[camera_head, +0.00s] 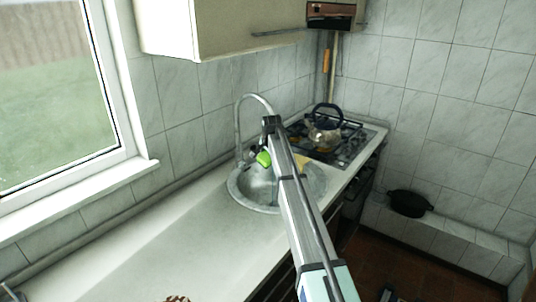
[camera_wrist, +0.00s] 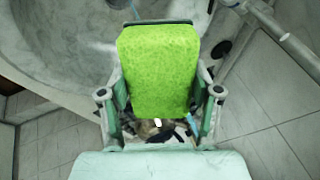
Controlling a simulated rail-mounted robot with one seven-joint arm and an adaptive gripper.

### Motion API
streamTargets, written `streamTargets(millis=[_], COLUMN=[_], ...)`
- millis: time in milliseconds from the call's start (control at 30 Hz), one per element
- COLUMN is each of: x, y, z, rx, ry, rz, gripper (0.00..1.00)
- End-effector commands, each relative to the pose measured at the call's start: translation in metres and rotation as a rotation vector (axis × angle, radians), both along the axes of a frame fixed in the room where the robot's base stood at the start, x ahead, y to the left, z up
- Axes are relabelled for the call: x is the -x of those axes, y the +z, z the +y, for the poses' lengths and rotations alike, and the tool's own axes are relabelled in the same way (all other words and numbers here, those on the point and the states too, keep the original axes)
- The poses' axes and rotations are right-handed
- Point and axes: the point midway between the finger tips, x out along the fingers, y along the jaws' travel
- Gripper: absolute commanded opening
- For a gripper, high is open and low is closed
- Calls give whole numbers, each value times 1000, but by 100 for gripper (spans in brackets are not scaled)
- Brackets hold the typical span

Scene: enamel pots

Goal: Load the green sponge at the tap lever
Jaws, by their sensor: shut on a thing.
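My gripper (camera_wrist: 160,88) is shut on the green sponge (camera_wrist: 158,55), with one finger along each side of it. In the head view the green sponge (camera_head: 263,158) shows over the sink, beside the foot of the tap; my arm hides most of the gripper. The tap (camera_head: 238,125) has a tall curved spout. Its lever cannot be told clearly from the dark parts near the sponge. In the wrist view a metal tap part (camera_wrist: 285,40) lies at the upper right, apart from the sponge.
The round metal sink (camera_head: 240,196) lies under my arm, and its basin (camera_wrist: 65,45) fills the wrist view's upper left. A kettle (camera_head: 325,132) stands on the stove behind. A yellow item (camera_head: 302,161) lies near the sink. The counter at left is mostly clear. A wall cabinet hangs above.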

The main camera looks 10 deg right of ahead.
Motion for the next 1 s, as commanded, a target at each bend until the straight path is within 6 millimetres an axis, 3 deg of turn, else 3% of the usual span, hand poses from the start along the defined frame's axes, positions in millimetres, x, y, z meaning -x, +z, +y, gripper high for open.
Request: streamTargets(millis=[600, 1000], x=[45, 47], y=[0, 0], z=[2, 2], rx=[0, 0], ry=[0, 0], rz=[0, 0], gripper=[35, 35])
